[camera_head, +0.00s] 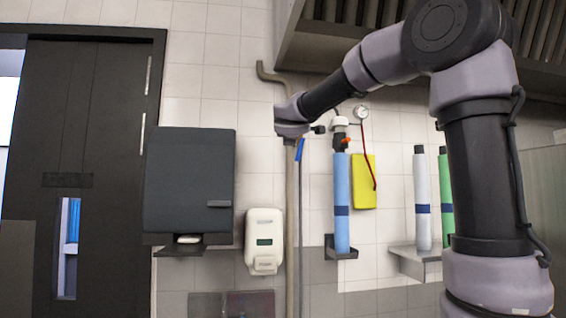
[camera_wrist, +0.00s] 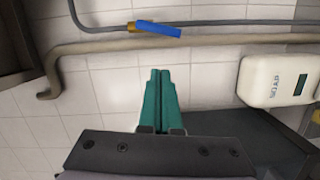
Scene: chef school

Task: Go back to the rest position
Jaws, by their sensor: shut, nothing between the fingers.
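My gripper (camera_wrist: 160,76) shows in the wrist view as two green fingers lying side by side. They are shut with nothing between them, in front of a white tiled wall. In the head view my arm rises at the right, bends at the top and reaches left. Its wrist end is near the vertical pipe, above the soap dispenser (camera_head: 264,241). The fingers cannot be made out in the head view.
A dark towel dispenser (camera_head: 188,182) hangs left of the soap dispenser. A beige pipe (camera_head: 291,220) runs up the wall, with a blue-handled valve (camera_wrist: 158,29) on piping nearby. Blue (camera_head: 341,205) and white (camera_head: 421,200) cylinders stand right. A dark door (camera_head: 95,130) is at left.

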